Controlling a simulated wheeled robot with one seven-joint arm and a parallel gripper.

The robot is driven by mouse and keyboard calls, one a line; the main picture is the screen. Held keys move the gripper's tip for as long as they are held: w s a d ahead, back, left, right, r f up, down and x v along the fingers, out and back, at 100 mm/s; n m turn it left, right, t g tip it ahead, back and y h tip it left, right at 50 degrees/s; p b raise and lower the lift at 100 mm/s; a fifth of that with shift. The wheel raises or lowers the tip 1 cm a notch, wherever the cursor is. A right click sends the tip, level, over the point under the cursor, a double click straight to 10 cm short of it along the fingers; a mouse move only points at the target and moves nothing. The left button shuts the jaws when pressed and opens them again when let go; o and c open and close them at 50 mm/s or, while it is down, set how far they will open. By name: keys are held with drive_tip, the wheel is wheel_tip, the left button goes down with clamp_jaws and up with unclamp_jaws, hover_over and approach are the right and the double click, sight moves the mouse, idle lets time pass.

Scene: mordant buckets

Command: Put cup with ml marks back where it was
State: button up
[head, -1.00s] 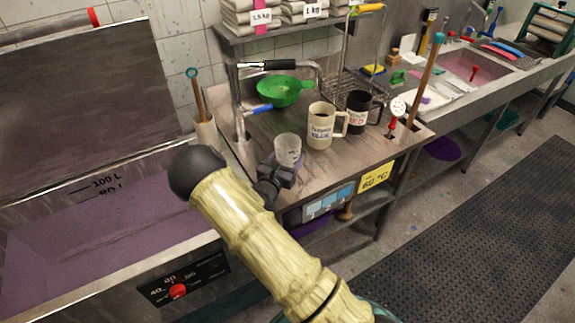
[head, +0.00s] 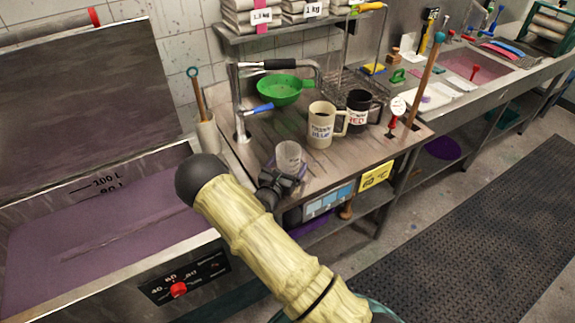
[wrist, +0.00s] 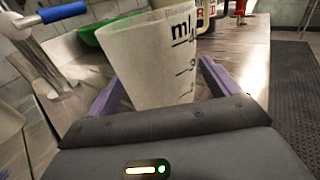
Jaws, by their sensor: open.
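The clear cup with ml marks (head: 288,155) stands upright at the front left of the steel worktop (head: 262,147). In the wrist view the cup (wrist: 150,60) fills the middle, with black "ml" lettering and tick marks facing me. My gripper (head: 287,170) is low at the worktop's front edge. Its purple fingers (wrist: 160,78) are open, one on each side of the cup. Whether either finger touches the cup is hard to tell. The cup's base is partly hidden by my gripper in the head view.
A cream mug (head: 321,127) and a black mug (head: 358,112) stand right of the cup. A green strainer (head: 281,89) and a tap (head: 240,105) are behind it. A purple-filled vat (head: 100,235) lies left. A red-based dial thermometer (head: 396,112) stands right.

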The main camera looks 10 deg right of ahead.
drive_tip(key=shift+r, duration=0.15)
drive_tip(key=b+v, duration=0.2)
drive_tip(key=v, duration=1)
drive_tip(key=s+d+r+m+g, duration=0.4)
drive_tip(key=s+d+m+g, duration=0.9)
drive_tip(key=s+m+g, duration=0.15)
drive_tip(key=s+a+r+m+t+y, duration=0.1)
drive_tip(key=s+a+r+m+y, duration=0.1)
drive_tip(key=r+m+y, duration=0.2)
drive_tip(key=s+a+r+m+t+y, duration=0.1)
drive_tip(key=s+a+r+m+y, duration=0.2)
drive_tip(key=m+y, duration=0.3)
drive_tip(key=r+m, duration=0.1)
drive_tip(key=m, duration=0.3)
drive_tip(key=shift+a+m+y, duration=0.25)
drive_tip(key=shift+m+y, duration=0.05)
drive_tip(key=shift+m, duration=0.05)
